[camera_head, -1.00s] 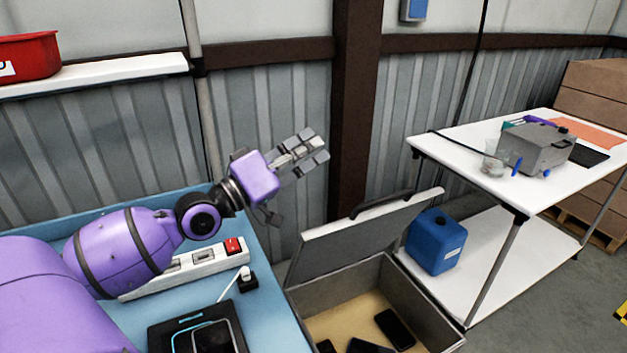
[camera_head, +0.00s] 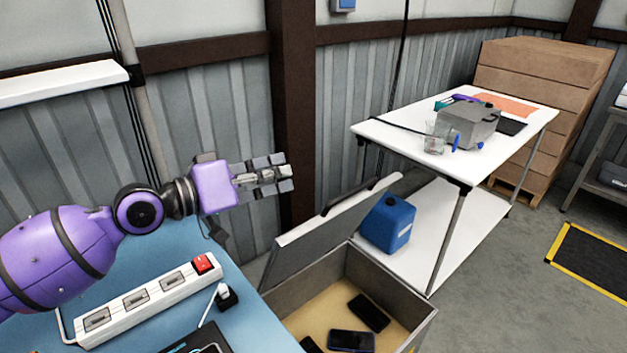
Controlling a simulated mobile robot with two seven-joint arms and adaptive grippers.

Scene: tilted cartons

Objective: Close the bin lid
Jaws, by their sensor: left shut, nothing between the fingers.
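The bin (camera_head: 388,298) stands on the floor at the lower middle, beside the blue table. Its grey lid (camera_head: 325,232) is open, tilted up on the far side, with a dark handle on its top edge. Several dark phones (camera_head: 350,340) lie on the bin's tan floor. My left gripper (camera_head: 288,172) is shut and empty, pointing right, and shows above and to the left of the lid, apart from it in the picture. My right gripper is not in view.
A blue table (camera_head: 150,262) with a white power strip (camera_head: 150,298) is at the left. A white table (camera_head: 385,135) with a grey device (camera_head: 468,125) and a glass stands right of the lid. A blue canister (camera_head: 388,223) sits on its lower shelf. Stacked cartons (camera_head: 545,100) stand behind.

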